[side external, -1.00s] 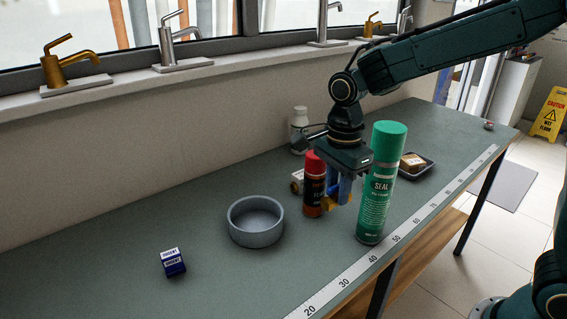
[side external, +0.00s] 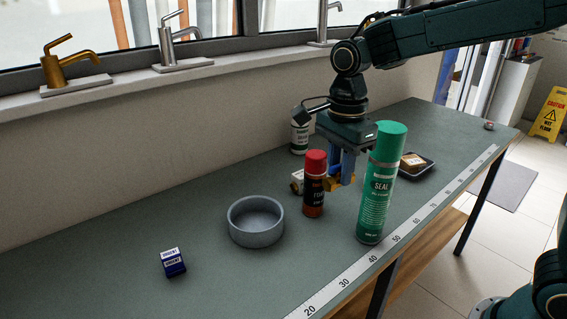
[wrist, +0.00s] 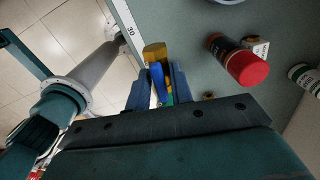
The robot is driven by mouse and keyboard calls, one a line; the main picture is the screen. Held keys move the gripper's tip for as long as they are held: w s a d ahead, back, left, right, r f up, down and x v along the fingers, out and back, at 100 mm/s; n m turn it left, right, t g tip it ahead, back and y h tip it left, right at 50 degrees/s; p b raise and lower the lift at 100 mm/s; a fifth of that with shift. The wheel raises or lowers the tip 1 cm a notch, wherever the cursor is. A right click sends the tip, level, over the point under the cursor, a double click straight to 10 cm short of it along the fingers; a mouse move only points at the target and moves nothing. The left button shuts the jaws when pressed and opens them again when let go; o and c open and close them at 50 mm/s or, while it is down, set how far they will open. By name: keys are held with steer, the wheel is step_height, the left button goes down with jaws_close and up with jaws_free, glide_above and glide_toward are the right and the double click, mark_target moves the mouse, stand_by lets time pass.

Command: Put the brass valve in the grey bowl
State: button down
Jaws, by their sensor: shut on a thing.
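The brass valve (side external: 345,180) is a small yellow-brass piece held between my fingertips. It also shows in the wrist view (wrist: 155,52), with a blue part between the fingers. My gripper (side external: 341,172) is shut on it, between the red bottle and the green can in the side view, and appears above the bench. The fingers hide part of the valve. The grey bowl (side external: 256,238) stands on the bench to the left of my gripper. It looks empty, and only its edge shows at the top of the wrist view (wrist: 228,1).
A red-capped bottle (side external: 314,185) stands between gripper and bowl in the picture. A tall green can (side external: 377,190) stands right. A small box (side external: 297,181), white bottle (side external: 299,138), black tray (side external: 427,167) and blue box (side external: 173,263) are on the bench. Bench around the bowl's front is clear.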

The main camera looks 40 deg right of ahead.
steer(key=shift+w, duration=0.15)
steer(key=w+a, duration=0.4)
steer(key=w, duration=0.5)
steer(key=w+a+n, duration=0.1)
steer(key=w+a, duration=0.3)
steer(key=w, duration=0.4)
steer(key=shift+w+r+n, duration=0.3)
steer(key=shift+w+r, duration=0.05)
steer(key=shift+r, duration=0.1)
glide_above(257, 227)
step_height(257, 227, down, 16)
steer(key=shift+a+r, duration=0.1)
steer(key=shift+r, duration=0.05)
steer(key=shift+f, duration=2.15)
steer(key=shift+f, duration=0.15)
